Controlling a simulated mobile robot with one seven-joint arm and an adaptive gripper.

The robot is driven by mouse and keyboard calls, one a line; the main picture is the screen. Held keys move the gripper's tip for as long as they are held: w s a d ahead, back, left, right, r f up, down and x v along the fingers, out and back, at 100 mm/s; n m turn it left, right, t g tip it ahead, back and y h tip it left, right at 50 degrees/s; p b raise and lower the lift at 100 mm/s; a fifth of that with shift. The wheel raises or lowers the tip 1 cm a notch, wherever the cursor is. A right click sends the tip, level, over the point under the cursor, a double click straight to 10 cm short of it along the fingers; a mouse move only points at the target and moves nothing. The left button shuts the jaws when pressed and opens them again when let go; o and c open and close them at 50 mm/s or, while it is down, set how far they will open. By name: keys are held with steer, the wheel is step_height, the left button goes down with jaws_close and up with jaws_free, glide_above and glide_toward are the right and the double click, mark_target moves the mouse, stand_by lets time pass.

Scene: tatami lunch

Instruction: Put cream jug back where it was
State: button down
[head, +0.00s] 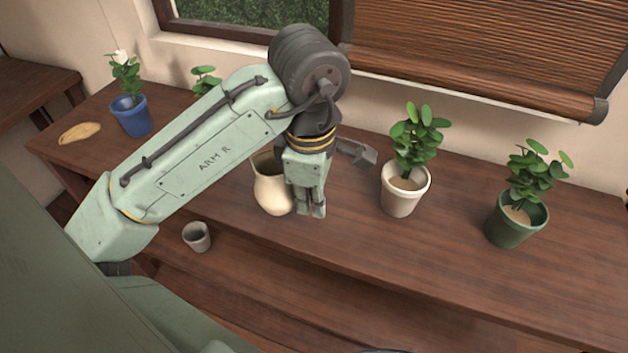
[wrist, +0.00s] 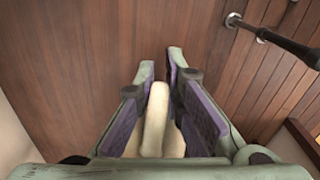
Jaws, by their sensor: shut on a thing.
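The cream jug (head: 271,188) hangs at my gripper (head: 312,210) in the head view, over the middle of the wooden table. It looks roughly upright; part of it is hidden behind the gripper and wrist. In the wrist view my gripper (wrist: 169,70) has its two purple-padded fingers closed on a cream part of the jug (wrist: 155,120), which looks like its handle. I cannot tell for sure whether the jug's base touches the table or is a little above it.
On the table (head: 340,240) a white pot (head: 402,199) with a plant stands right of the jug, and a green pot (head: 511,228) further right. A small grey cup (head: 197,237) is at the front left. A blue pot (head: 131,117) and a tan flat piece (head: 79,133) lie at far left.

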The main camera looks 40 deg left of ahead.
steer(key=w+a, duration=0.2)
steer(key=w, duration=0.3)
steer(key=shift+a+f+p, duration=0.25)
steer(key=shift+a+p, duration=0.1)
steer(key=shift+a, duration=0.05)
steer(key=shift+f, duration=1.8)
steer(key=shift+f, duration=0.1)
steer(key=c, duration=1.7)
jaws_free()
steer(key=r, duration=1.2)
steer(key=shift+s+d+r, duration=0.1)
steer(key=shift+s, duration=0.25)
steer(key=shift+w, duration=0.1)
